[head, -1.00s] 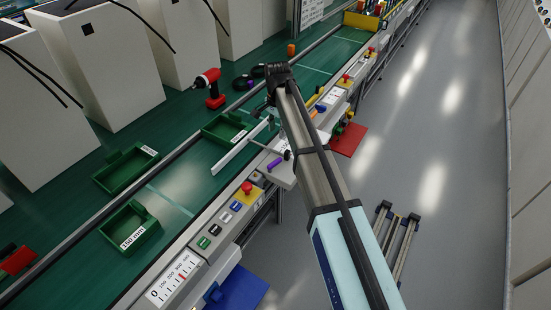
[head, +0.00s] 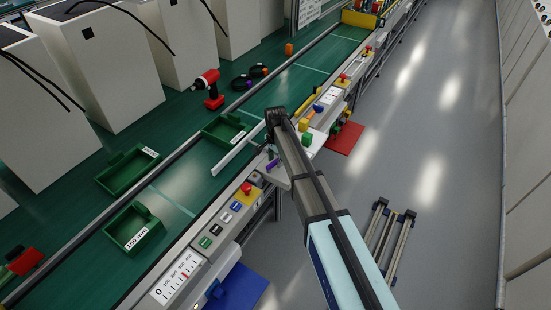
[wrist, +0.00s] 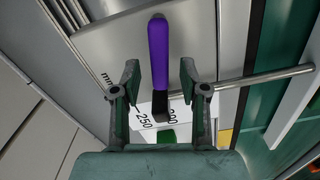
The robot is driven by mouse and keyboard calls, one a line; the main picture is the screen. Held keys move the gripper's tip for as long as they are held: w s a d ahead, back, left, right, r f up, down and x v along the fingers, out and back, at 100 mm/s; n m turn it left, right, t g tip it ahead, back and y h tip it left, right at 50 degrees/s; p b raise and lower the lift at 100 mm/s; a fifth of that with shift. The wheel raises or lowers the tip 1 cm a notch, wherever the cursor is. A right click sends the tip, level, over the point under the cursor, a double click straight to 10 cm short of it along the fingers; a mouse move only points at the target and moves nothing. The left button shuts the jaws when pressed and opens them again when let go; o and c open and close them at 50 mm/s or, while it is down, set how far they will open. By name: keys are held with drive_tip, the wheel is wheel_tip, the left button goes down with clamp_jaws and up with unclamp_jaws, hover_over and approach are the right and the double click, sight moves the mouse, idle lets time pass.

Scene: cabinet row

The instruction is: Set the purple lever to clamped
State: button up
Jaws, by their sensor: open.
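The purple lever (wrist: 159,55) shows in the wrist view, its handle pointing up in the picture from a dark base over a metal plate. My gripper (wrist: 160,78) is open, with one finger on each side of the lower handle and a visible gap on both sides. In the head view the lever (head: 271,166) is a small purple piece at the conveyor's near edge, just below the end of my arm. My fingers are mostly hidden there by the arm.
A metal rod (wrist: 260,77) runs right from beside the lever. A printed scale (wrist: 146,115) lies below it. A control panel (head: 224,216) with coloured buttons and a red knob is to the left. Green trays (head: 133,228) sit on the conveyor. The grey floor at right is mostly clear.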

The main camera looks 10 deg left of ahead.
drive_tip(key=shift+f, duration=0.15)
drive_tip(key=shift+c, duration=0.4)
clamp_jaws()
drive_tip(key=shift+w+a+f+n+b, duration=0.15)
drive_tip(key=shift+n+b, duration=0.35)
drive_tip(key=shift+w+a+n+b, duration=0.1)
drive_tip(key=shift+a+n+b, duration=0.2)
drive_tip(key=shift+n, duration=0.6)
drive_tip(key=shift+o, duration=0.4)
unclamp_jaws()
